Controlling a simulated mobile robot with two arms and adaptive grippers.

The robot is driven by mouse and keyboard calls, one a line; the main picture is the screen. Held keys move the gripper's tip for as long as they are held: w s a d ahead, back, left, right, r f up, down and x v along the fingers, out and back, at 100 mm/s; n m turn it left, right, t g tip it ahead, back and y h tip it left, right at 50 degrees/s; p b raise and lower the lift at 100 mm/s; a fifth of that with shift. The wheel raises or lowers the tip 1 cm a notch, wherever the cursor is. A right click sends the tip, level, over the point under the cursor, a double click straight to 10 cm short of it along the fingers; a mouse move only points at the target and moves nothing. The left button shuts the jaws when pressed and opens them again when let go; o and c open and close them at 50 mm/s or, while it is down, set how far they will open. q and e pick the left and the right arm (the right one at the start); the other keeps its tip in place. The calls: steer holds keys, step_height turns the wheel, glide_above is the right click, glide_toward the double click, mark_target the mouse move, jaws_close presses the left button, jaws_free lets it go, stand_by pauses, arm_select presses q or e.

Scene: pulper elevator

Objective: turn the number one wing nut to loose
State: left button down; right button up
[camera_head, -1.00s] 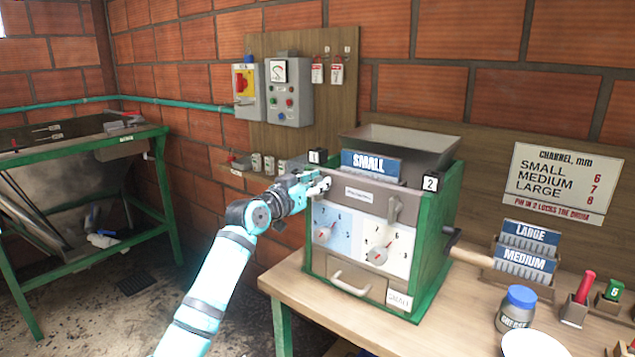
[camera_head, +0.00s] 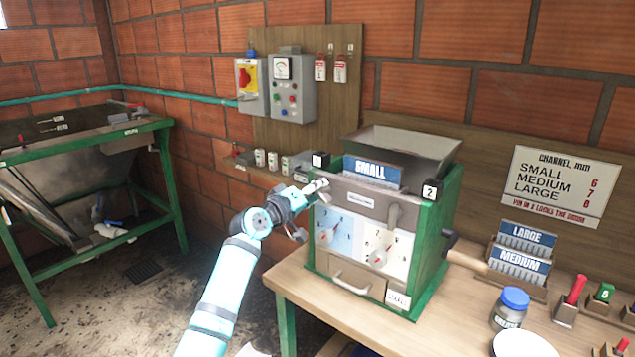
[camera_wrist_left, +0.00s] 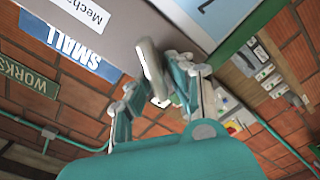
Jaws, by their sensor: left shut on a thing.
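The number one wing nut is a pale grey lever (camera_wrist_left: 150,68) at the top left of the pulper's front face, beside the black "1" tag (camera_head: 320,160). My left gripper (camera_head: 317,190) is at it. In the left wrist view my left gripper (camera_wrist_left: 160,84) has its fingers on both sides of the lever, shut on it. In the head view the fingers mostly hide this nut. The other wing nut (camera_head: 393,214), below the "2" tag (camera_head: 430,190), hangs downward. My right gripper is not in view.
The green-sided pulper (camera_head: 436,252) stands on a wooden table with a "SMALL" plate (camera_head: 372,170) on top. Its crank handle (camera_head: 466,260) sticks out right. A blue-lidded jar (camera_head: 510,308) and "LARGE" and "MEDIUM" plates stand right. Control boxes (camera_head: 292,90) hang behind.

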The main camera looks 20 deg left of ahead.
arm_select(q)
steer(key=n+p, duration=0.1)
steer(key=n, duration=0.1)
steer(key=shift+n, duration=0.4)
steer(key=shift+a+f+n+p, duration=0.1)
steer(key=shift+f+n+p, duration=0.1)
steer(key=shift+n+p, duration=0.65)
steer(key=shift+f+n+p, duration=0.15)
steer(key=shift+n+p, duration=0.3)
steer(key=shift+n, duration=0.7)
steer(key=c, duration=1.2)
jaws_free()
steer(key=shift+f, duration=0.1)
steer(key=shift+s+a, duration=0.15)
steer(key=shift+s, duration=0.15)
steer(key=v, duration=1.1)
steer(key=shift+s, duration=0.15)
